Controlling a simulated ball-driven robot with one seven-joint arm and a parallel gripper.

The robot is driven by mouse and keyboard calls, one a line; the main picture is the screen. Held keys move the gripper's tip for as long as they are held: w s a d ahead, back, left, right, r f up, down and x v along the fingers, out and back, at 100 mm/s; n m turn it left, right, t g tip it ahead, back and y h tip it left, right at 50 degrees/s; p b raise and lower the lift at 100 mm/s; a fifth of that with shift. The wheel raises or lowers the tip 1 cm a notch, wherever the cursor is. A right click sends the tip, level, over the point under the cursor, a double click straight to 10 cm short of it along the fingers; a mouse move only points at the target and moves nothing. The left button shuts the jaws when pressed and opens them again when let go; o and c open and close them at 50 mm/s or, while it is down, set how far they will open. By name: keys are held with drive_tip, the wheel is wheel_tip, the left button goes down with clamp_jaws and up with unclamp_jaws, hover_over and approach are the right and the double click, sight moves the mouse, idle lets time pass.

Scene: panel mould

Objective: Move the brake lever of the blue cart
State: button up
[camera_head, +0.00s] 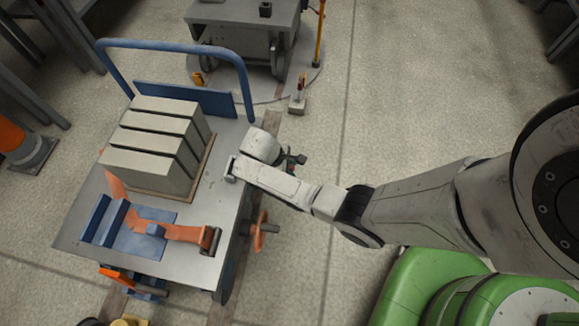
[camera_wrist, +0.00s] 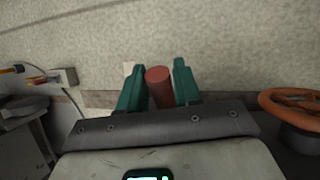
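The blue cart has a grey top (camera_head: 75,235) and a blue tube handle (camera_head: 175,46). My gripper (camera_head: 297,160) is beside the cart's right edge, fingers pointing away from the cart top. In the wrist view, its two green fingers (camera_wrist: 158,88) stand on either side of a red cylinder (camera_wrist: 159,86), which looks like a lever grip. The cylinder almost fills the gap; I cannot tell whether the fingers press on it. Its lower part is hidden by my gripper. An orange handwheel (camera_head: 260,232) sits on the cart's right side and also shows in the wrist view (camera_wrist: 298,104).
Several grey blocks (camera_head: 150,150) and an orange part (camera_head: 185,233) lie on the cart. A second grey cart (camera_head: 240,12) stands behind, with a small post (camera_head: 298,95) near it. An orange cone (camera_head: 10,135) is at left. Floor to the right is clear.

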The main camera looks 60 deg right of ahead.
clamp_jaws()
drive_tip(key=shift+s, duration=0.1)
idle(0.3)
wheel_tip(320, 180, down, 12)
drive_tip(key=m+t+y+b, duration=0.1)
drive_tip(key=t+y+b, duration=0.2)
drive_tip(key=t+b, duration=0.3)
drive_tip(key=shift+t+y, duration=0.4)
drive_tip(key=shift+t, duration=2.2)
drive_tip(key=shift+r, duration=0.1)
